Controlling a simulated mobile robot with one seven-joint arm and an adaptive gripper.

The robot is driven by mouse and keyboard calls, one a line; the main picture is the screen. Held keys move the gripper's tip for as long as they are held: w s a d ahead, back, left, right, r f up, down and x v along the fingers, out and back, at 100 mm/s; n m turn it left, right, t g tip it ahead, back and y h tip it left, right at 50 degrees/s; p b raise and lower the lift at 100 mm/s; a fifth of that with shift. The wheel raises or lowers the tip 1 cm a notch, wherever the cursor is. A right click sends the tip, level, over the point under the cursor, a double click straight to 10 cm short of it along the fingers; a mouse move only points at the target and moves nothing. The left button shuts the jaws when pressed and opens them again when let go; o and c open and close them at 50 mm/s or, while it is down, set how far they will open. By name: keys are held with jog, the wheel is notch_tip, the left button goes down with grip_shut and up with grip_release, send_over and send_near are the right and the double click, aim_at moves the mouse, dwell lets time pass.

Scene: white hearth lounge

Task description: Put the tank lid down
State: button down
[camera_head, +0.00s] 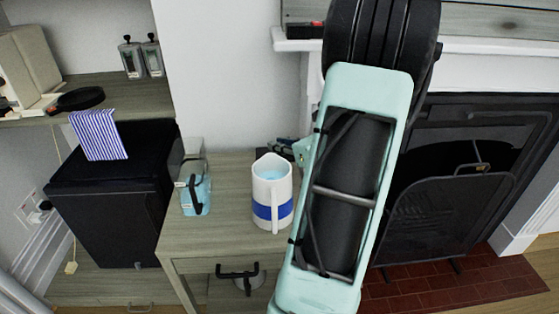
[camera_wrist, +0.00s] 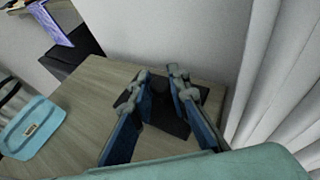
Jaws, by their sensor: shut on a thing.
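My gripper (camera_wrist: 160,74) shows in the wrist view with its two blue-and-dark fingers closed around part of a dark piece, which I take to be the tank lid (camera_wrist: 166,118). The lid is at or just above the back of the wooden table; I cannot tell if it touches. In the head view my arm hides most of the gripper (camera_head: 284,147), and a dark edge of the lid (camera_head: 266,154) shows beside it. The light-blue tank (camera_head: 199,199) with a black handle stands on the table to the left; it also seems to show in the wrist view (camera_wrist: 35,138).
A white jug (camera_head: 264,190) with a blue band stands on the table (camera_head: 236,228) between tank and arm. A black cabinet (camera_head: 105,195) with a striped cloth (camera_head: 98,136) is left. The wall borders the table's back. A fireplace (camera_head: 450,190) is right.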

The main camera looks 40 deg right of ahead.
aim_at(282, 155)
jog(key=shift+f+b, duration=0.6)
jog(key=shift+f, duration=1.25)
jog(key=shift+f, duration=0.25)
jog(key=c, duration=1.8)
grip_release()
jog(key=shift+r, duration=0.1)
jog(key=shift+c, duration=0.2)
jog(key=shift+r, duration=0.1)
jog(key=shift+s+r, duration=0.15)
jog(key=shift+r, duration=0.05)
jog(key=p+v, duration=0.2)
jog(key=v, duration=0.9)
jog(key=shift+s+p, duration=0.35)
jog(key=shift+p, duration=0.05)
